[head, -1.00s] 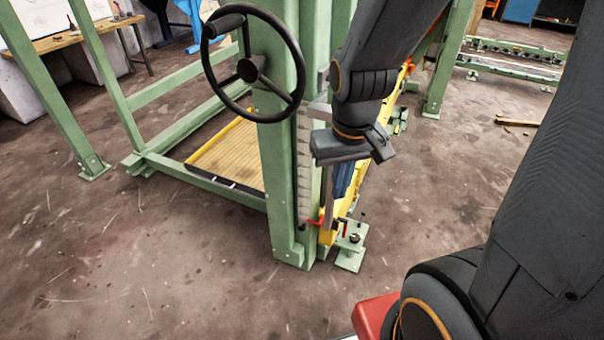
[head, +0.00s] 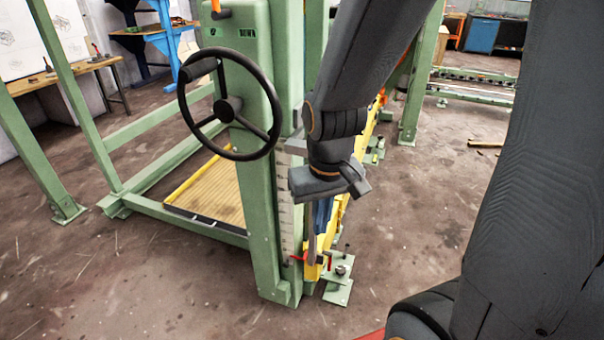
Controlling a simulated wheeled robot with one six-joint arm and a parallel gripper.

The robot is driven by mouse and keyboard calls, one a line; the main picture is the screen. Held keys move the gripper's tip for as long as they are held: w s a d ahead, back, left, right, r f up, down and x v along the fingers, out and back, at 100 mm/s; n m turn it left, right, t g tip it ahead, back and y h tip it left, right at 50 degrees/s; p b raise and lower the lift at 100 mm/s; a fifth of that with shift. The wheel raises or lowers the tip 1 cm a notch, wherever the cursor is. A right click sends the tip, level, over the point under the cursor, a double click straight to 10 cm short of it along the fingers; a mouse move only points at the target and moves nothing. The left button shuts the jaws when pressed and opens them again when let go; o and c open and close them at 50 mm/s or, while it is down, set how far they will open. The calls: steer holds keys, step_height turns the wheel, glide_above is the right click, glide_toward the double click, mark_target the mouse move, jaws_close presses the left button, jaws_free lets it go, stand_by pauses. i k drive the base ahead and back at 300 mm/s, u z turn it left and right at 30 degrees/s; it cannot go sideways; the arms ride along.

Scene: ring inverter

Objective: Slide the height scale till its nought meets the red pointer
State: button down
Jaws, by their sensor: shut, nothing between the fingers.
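The height scale (head: 285,215) is a pale upright strip with dark marks on the front of the green post (head: 262,215). Its figures are too small to read, so I cannot tell where its nought lies. The small red pointer (head: 298,258) is near the strip's lower end. My gripper (head: 312,242) hangs fingers down, just right of the scale, with its lower end close to the pointer. It is shut and empty. My wrist hides part of what lies behind it, and I cannot tell whether the fingers touch the scale.
A black handwheel (head: 230,105) stands out from the post above and left of the scale. A yellow part (head: 322,255) and a green foot plate (head: 337,288) lie right of the post's base. The floor in front is clear.

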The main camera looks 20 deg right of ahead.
mark_target(282, 160)
steer(key=z, duration=0.65)
steer(key=k, duration=0.8)
